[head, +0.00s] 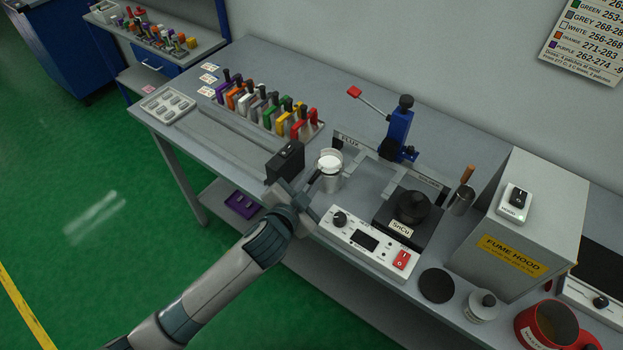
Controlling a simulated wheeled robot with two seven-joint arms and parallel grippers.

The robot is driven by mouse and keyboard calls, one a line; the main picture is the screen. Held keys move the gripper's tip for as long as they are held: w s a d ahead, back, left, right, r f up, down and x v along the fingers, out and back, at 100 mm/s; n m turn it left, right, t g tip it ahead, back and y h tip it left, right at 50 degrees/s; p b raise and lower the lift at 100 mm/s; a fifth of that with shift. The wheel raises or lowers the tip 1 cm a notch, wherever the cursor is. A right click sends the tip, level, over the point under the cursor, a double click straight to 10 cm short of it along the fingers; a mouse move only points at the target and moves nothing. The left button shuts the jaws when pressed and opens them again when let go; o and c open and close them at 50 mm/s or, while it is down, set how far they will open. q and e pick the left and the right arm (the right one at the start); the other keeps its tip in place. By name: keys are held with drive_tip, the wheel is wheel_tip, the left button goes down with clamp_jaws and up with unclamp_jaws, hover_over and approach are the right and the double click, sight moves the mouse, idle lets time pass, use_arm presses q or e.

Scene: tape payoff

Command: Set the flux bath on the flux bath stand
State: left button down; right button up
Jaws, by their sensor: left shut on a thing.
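The flux bath looks to be the small light metal cup (331,182) with a white top, near the middle of the head view. My left gripper (316,185) reaches it from the lower left and is shut on its side. The cup looks upright. A flat plate with a label reading FLUX (349,141) lies just behind the cup; it seems to be the flux bath stand, partly hidden by the cup. I cannot tell whether the cup touches it. My right gripper is not in view.
A dark block (285,162) stands close left of the cup. A rack of coloured handled pieces (268,112) is behind left. A blue lever press (399,130), a SnCu pot (411,207) and a control box (368,242) are to the right.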

use_arm(q)
drive_tip(key=shift+f, duration=0.25)
drive_tip(key=c, duration=1.7)
unclamp_jaws()
drive_tip(key=o, duration=0.5)
drive_tip(key=shift+o, duration=0.2)
drive_tip(key=shift+r, duration=0.1)
drive_tip(key=shift+r+p, duration=3.4)
drive_tip(key=shift+p, duration=0.15)
